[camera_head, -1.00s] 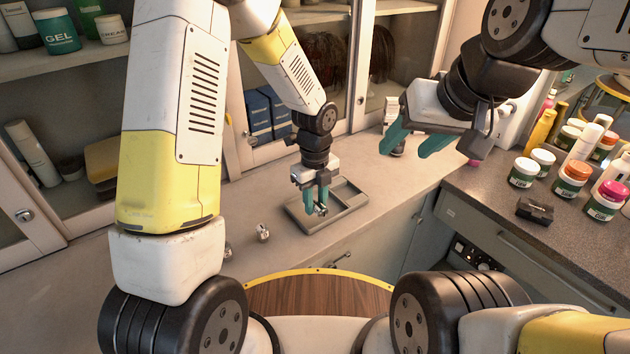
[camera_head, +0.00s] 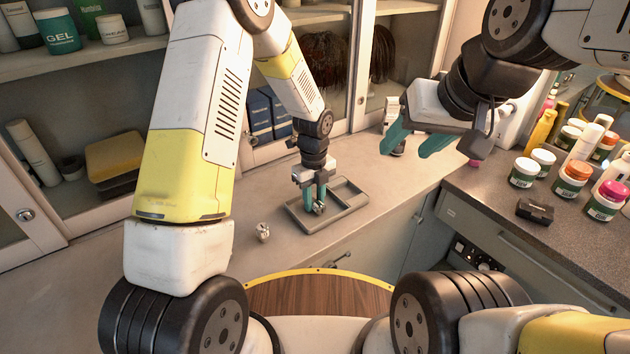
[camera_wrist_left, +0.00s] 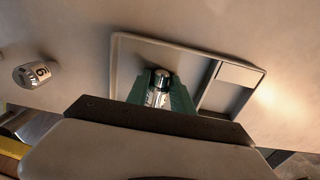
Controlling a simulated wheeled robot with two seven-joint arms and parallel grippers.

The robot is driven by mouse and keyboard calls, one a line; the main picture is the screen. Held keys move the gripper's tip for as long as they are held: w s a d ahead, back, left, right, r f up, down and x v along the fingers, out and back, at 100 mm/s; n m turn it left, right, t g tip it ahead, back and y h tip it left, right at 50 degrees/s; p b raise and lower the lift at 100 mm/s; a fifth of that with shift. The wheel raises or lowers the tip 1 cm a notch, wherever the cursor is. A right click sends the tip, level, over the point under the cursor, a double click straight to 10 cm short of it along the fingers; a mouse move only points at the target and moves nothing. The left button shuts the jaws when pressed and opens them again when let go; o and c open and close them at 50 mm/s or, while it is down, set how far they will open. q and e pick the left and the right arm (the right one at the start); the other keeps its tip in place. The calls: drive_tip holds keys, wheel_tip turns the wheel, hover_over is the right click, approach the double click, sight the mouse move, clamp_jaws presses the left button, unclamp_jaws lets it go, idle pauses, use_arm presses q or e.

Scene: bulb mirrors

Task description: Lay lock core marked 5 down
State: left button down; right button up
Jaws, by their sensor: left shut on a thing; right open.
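My left gripper (camera_head: 319,200) is shut on a small silver lock core (camera_head: 319,208), over the left, larger compartment of a grey tray (camera_head: 352,208). In the left wrist view the held lock core (camera_wrist_left: 160,82) shows between the green fingers, with dark marks on its side that I cannot read. I cannot tell whether it touches the tray floor. Another lock core (camera_head: 262,232) lies on the counter left of the tray; in the left wrist view this core (camera_wrist_left: 36,74) bears a mark like a 6 or 9. My right gripper (camera_head: 408,142) is open and empty, raised right of the tray.
The grey tray's right side has two smaller compartments, which look empty. A small dark box (camera_head: 535,211) and several jars (camera_head: 573,178) stand on the right counter. Glass cabinets line the back. The counter (camera_head: 255,195) left of the tray is mostly clear.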

use_arm(q)
drive_tip(key=shift+f, duration=0.2)
drive_tip(key=c, duration=1.1)
unclamp_jaws()
drive_tip(key=shift+s, duration=0.1)
wheel_tip(320, 180, up, 13)
wheel_tip(320, 180, up, 9)
drive_tip(key=n+t, duration=0.2)
drive_tip(key=n, duration=0.6)
hover_over(314, 200)
drive_tip(key=s+a, duration=0.4)
drive_tip(key=a, duration=0.1)
drive_tip(key=s+a+r+n+t+h, duration=0.1)
drive_tip(key=s+a+r+n, duration=0.3)
drive_tip(key=s+n, duration=0.4)
drive_tip(key=s+a+r+n+t+h, duration=0.1)
drive_tip(key=s+a+r+n+t, duration=0.2)
drive_tip(key=s+r+n, duration=0.3)
drive_tip(key=s+a+n, duration=0.1)
drive_tip(key=s+n, duration=0.2)
drive_tip(key=n, duration=0.3)
drive_tip(key=shift+s, duration=0.1)
